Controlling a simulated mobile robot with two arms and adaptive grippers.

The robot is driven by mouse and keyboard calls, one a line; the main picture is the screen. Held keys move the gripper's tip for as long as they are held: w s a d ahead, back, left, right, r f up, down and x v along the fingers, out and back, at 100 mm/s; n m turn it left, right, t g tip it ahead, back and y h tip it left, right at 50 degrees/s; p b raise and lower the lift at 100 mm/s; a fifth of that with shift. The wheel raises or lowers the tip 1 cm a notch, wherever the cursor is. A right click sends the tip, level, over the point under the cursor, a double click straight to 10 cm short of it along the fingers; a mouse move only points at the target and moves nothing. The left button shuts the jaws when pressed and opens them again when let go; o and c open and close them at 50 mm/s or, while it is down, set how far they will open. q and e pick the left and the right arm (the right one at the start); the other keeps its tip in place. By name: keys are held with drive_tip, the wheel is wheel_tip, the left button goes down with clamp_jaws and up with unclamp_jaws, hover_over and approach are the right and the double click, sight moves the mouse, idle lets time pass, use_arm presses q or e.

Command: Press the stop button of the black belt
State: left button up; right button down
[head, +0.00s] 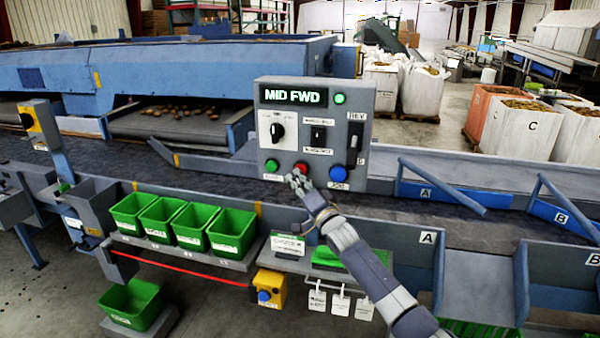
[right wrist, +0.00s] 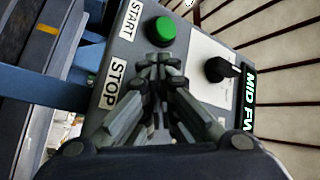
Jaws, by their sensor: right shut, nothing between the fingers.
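The grey control box (head: 264,130) stands over the black belt (head: 385,208) and its display reads MID FWD. On its lower face are a green button (head: 271,166), a red button (head: 301,166) and a blue button (head: 338,173). My right gripper (head: 297,181) is shut and empty, its tips just below and in front of the red button. In the right wrist view the shut fingers (right wrist: 160,66) point at the panel beside the STOP label (right wrist: 112,85) and hide the red button. The green START button (right wrist: 165,30) shows clear. I cannot tell whether the tips touch. My left gripper is out of view.
The panel also has a black knob (head: 277,130), a middle switch (head: 318,135) and a REV switch (head: 355,135). Green bins (head: 130,208) line the front ledge. A yellow box with a blue button (head: 268,290) hangs below. A lit green lamp (head: 340,98) is beside the display.

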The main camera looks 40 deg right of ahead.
drive_tip(key=shift+w+d, duration=0.15)
drive_tip(key=shift+d, duration=0.1)
drive_tip(key=shift+a+r, duration=0.1)
idle(0.4)
drive_tip(key=shift+s+a+p, duration=0.6)
drive_tip(key=shift+s, duration=0.05)
drive_tip(key=s+a+p, duration=0.3)
drive_tip(key=shift+s+a, duration=0.1)
drive_tip(key=shift+a, duration=0.3)
idle(0.5)
